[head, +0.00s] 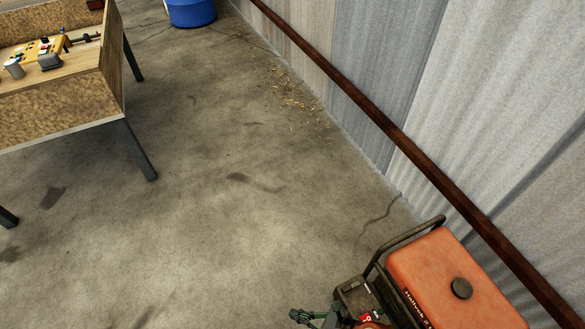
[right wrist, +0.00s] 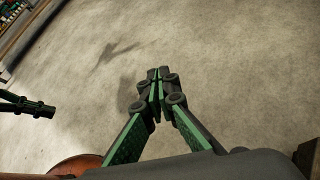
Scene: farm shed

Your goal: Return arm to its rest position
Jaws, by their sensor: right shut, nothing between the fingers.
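My right gripper (head: 298,315) shows at the bottom edge of the head view, just left of the orange generator. In the right wrist view its green and black fingers (right wrist: 158,88) are closed together with nothing between them, above bare concrete floor. Another green and black piece (right wrist: 28,104) at the left edge of the right wrist view looks like part of my left gripper; its jaws cannot be made out. Most of my right arm is hidden below the head view.
An orange generator (head: 445,275) with a black frame stands at the lower right, close beside the right gripper. A wooden workbench (head: 60,118) with small items is at the upper left. A blue tub (head: 190,12) is at the back. A metal wall runs along the right. The middle floor is clear.

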